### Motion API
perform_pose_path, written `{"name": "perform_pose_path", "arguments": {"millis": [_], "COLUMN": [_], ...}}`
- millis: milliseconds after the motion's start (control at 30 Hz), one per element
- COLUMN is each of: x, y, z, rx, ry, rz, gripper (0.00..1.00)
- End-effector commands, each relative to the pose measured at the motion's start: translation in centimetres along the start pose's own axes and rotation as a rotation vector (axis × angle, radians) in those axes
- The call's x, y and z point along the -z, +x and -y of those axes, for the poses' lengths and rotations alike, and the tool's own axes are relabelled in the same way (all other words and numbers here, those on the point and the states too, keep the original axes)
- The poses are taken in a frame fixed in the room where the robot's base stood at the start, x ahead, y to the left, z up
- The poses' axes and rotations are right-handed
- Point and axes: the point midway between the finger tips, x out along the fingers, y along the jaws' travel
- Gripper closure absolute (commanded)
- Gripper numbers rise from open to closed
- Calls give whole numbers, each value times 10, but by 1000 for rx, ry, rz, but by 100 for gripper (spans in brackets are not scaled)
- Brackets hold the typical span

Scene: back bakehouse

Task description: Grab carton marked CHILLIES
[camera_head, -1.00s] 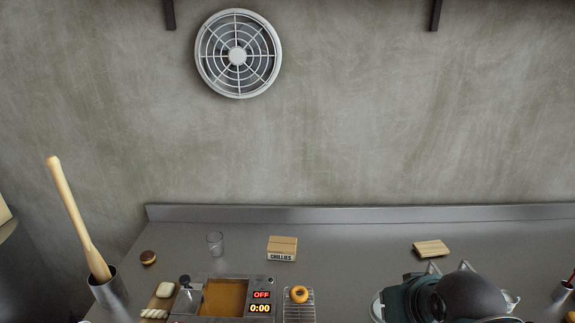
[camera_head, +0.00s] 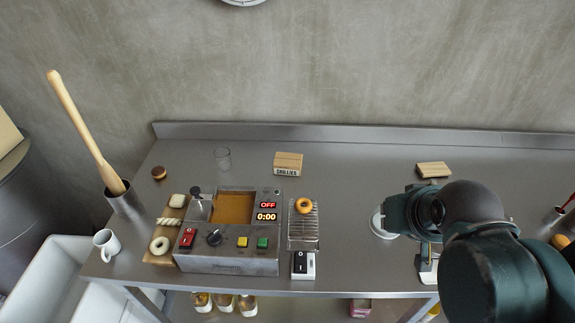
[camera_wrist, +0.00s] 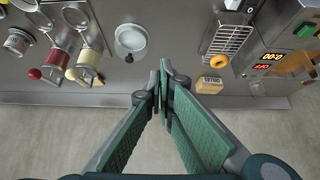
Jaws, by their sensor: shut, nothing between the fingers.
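The carton marked CHILLIES (camera_head: 288,164) is a small tan box with a dark-lettered label on its front. It stands on the metal counter (camera_head: 350,165) behind the wire rack. In the wrist view the carton (camera_wrist: 210,85) is right of my fingertips, apart from them. My gripper (camera_wrist: 163,76) is shut and empty, its green-padded fingers meeting at the tips. In the head view my dark arm is at the right, over the counter; the fingertips are hard to make out there.
A fryer (camera_head: 228,262) with a display reading OFF and 0:00 is left of a wire rack (camera_head: 303,232) holding a ring doughnut (camera_head: 304,205). A glass (camera_head: 223,158) stands left of the carton. A wooden block (camera_head: 434,170) lies to its right, with bare counter between.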

Motion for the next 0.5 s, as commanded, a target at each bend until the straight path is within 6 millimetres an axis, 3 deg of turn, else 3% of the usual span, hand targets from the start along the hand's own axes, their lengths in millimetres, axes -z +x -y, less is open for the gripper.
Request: {"name": "perform_pose_path", "arguments": {"millis": [100, 500], "x": [0, 0], "y": [0, 0], "z": [0, 0], "rx": [0, 0], "ry": [0, 0], "rz": [0, 0], "gripper": [100, 47]}}
